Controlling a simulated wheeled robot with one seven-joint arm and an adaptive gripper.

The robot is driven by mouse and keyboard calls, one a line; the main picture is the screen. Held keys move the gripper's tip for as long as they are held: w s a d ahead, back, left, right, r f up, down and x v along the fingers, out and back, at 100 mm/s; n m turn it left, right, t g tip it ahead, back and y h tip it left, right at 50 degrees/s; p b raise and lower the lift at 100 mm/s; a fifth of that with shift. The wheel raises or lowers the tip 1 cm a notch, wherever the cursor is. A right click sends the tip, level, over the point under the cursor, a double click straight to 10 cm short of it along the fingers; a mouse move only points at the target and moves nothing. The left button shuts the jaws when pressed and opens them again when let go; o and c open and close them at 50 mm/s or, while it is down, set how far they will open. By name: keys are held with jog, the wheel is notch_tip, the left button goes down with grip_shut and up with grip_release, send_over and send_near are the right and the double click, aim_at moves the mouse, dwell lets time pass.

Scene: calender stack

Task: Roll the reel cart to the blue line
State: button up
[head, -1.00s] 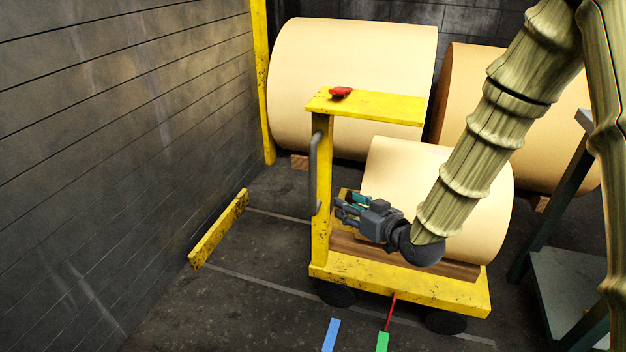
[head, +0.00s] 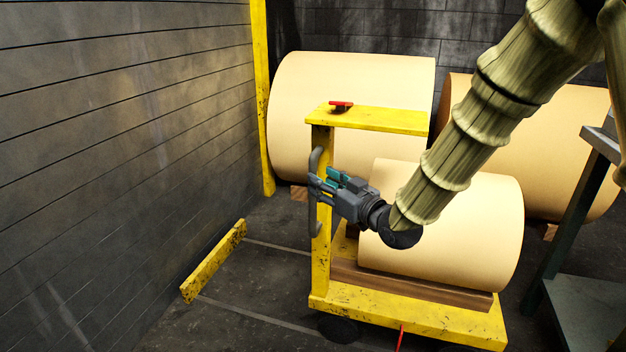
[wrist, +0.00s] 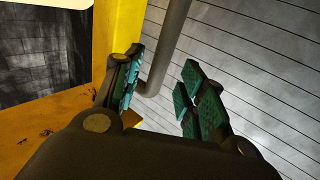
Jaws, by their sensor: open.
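The yellow reel cart (head: 405,318) stands on the dark floor with a cream paper reel (head: 450,225) on its wooden bed. Its upright post (head: 322,245) carries a grey bar handle (head: 317,157) on the left side. My gripper (head: 318,185) is open at the handle. In the wrist view, the grey handle (wrist: 168,45) runs down between the two teal-padded fingers of my gripper (wrist: 162,80), nearer the left finger. I cannot tell whether it touches that finger. The blue line is not in view now.
A red piece (head: 341,106) sits on the cart's top shelf (head: 385,120). Large reels (head: 350,85) stand behind. A yellow floor stop (head: 213,262) lies left, near the grey wall (head: 120,150). A metal stand (head: 575,310) is at right.

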jog(key=shift+b+x, duration=0.4)
jog(key=shift+x, duration=2)
grip_shut()
